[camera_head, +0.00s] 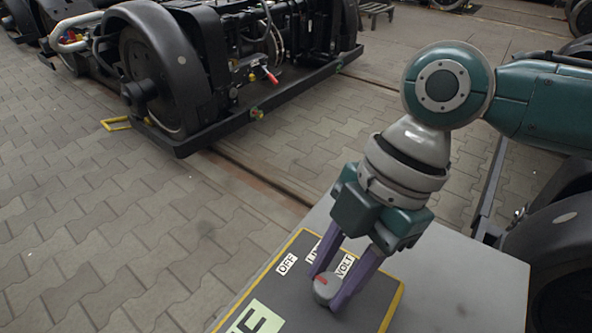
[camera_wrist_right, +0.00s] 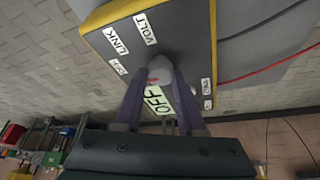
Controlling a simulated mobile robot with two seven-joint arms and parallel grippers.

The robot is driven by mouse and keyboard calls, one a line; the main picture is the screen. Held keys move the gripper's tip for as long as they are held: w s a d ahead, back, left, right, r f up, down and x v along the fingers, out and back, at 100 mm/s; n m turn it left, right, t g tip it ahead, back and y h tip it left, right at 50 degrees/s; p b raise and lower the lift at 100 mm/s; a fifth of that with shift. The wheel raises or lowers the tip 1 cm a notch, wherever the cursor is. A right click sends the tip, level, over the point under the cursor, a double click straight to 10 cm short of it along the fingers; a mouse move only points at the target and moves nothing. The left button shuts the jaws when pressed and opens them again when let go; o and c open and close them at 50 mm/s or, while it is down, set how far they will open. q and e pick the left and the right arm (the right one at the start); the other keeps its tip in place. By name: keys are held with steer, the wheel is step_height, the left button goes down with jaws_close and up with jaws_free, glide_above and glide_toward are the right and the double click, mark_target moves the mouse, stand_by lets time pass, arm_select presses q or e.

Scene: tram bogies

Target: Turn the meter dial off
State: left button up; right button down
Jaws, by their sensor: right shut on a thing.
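The meter dial (camera_head: 325,292) is a small round grey knob with a red mark, on a dark panel (camera_head: 376,303) with a yellow border. My right gripper (camera_head: 328,286) reaches down from above, its two purple fingers shut on the dial's sides. The dial also shows between the fingertips in the right wrist view (camera_wrist_right: 160,66). Which label the red mark points to is hard to tell. My left gripper is not in view.
The panel lies on a grey box top (camera_head: 455,285). A pale green label (camera_head: 256,320) is at the panel's near left. A black bogie (camera_head: 200,85) stands on the paving at upper left. A dark wheel (camera_head: 560,255) stands close at right. Paving at left is mostly clear.

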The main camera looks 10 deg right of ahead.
steer(key=shift+n, duration=0.4)
steer(key=c, duration=0.5)
jaws_free()
steer(key=shift+w+d+r, duration=0.1)
steer(key=shift+r, duration=0.3)
steer(key=p+v, duration=0.2)
steer(key=v, duration=0.7)
steer(key=shift+p, duration=0.35)
